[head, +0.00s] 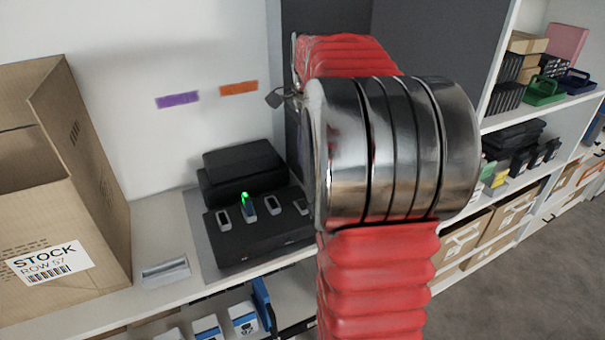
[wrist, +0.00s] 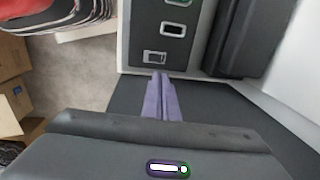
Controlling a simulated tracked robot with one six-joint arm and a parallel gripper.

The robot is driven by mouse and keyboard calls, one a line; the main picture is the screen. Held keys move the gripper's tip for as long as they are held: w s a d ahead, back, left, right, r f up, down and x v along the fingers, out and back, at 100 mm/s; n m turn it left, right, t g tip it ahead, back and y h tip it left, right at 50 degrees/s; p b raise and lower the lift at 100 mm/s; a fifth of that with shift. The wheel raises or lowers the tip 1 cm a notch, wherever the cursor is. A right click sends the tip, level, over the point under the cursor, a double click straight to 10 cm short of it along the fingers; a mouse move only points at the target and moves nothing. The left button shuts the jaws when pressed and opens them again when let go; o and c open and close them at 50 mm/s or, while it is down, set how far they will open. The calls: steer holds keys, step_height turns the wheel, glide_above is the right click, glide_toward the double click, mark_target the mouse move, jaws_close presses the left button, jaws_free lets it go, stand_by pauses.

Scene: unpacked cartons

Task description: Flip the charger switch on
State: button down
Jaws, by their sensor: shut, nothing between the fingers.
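The charger (head: 260,240) is a black box with a row of pale-rimmed slots, standing on the white shelf in the head view. A green light (head: 245,197) glows at one slot. In the wrist view, the charger's dark top (wrist: 187,52) lies just beyond my gripper (wrist: 158,74). A small pale-framed rectangular piece (wrist: 154,57), which looks like the switch, sits right by the fingertips. I cannot tell its position or whether the fingers touch it. My gripper is shut and empty. My arm hides it and the charger's right end in the head view.
An open carton (head: 100,215) stands left of the charger, with a small grey holder (head: 166,273) between them. A black case (head: 243,165) sits behind the charger. A dark panel (head: 290,110) rises close behind my arm. Stocked shelves (head: 540,120) stand at right.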

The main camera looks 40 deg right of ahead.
mark_target(299, 202)
steer(key=f, duration=0.4)
steer(key=w+f, duration=0.1)
steer(key=f, duration=0.8)
steer(key=shift+w+d+f, duration=0.2)
steer(key=shift+w, duration=0.1)
steer(key=shift+w+a, duration=0.1)
